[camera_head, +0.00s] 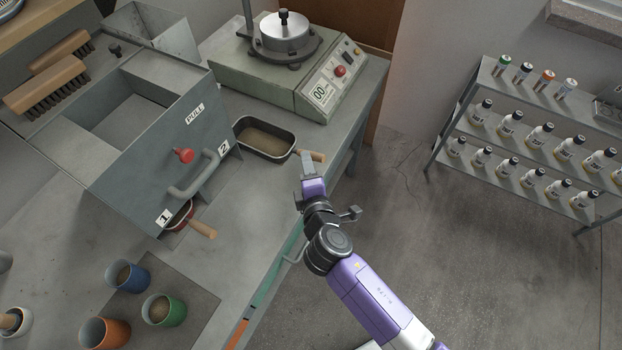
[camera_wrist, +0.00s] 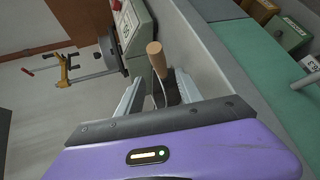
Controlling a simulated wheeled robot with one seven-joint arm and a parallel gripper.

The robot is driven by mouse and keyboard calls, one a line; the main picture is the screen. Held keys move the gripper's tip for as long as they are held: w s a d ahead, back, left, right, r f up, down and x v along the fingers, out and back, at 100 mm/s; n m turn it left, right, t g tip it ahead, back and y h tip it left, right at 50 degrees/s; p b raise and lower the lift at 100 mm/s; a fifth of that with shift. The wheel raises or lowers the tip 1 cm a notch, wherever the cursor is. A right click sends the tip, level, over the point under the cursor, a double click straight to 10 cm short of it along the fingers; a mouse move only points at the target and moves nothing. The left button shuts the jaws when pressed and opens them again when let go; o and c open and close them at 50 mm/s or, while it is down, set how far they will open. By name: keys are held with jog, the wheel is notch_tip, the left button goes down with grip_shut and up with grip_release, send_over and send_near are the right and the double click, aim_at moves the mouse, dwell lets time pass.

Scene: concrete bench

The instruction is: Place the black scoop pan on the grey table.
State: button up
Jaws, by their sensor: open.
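The black scoop pan (camera_head: 266,139) holds brown granular material and sits at the grey table's (camera_head: 225,255) right side, beside the drawer unit's face marked 2. My gripper (camera_head: 308,164) is open at the handle. In the wrist view the handle (camera_wrist: 156,60) stands between and just beyond the two open fingers of my gripper (camera_wrist: 158,84). The pan's body is mostly hidden there. I cannot tell whether a finger touches the handle.
A grey drawer unit (camera_head: 150,160) with a pull handle stands left of the pan. A machine (camera_head: 300,75) stands behind. Several cups stand on a dark mat (camera_head: 190,285). A bottle shelf (camera_head: 540,140) is right.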

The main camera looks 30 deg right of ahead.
jog(key=v, duration=0.5)
jog(key=shift+s, duration=0.15)
jog(key=s+f+m+y, duration=0.2)
jog(key=s+m+y, duration=0.25)
jog(key=s, duration=1.25)
jog(key=s+d+r+m+t, duration=0.1)
jog(key=s+d+r+m, duration=0.1)
jog(key=s+r+m, duration=0.9)
jog(key=s+r, duration=0.3)
jog(key=r, duration=0.1)
jog(key=shift+s+d+r, duration=0.15)
jog(key=shift+s+r, duration=0.05)
jog(key=shift+s, duration=0.05)
jog(key=shift+h, duration=0.25)
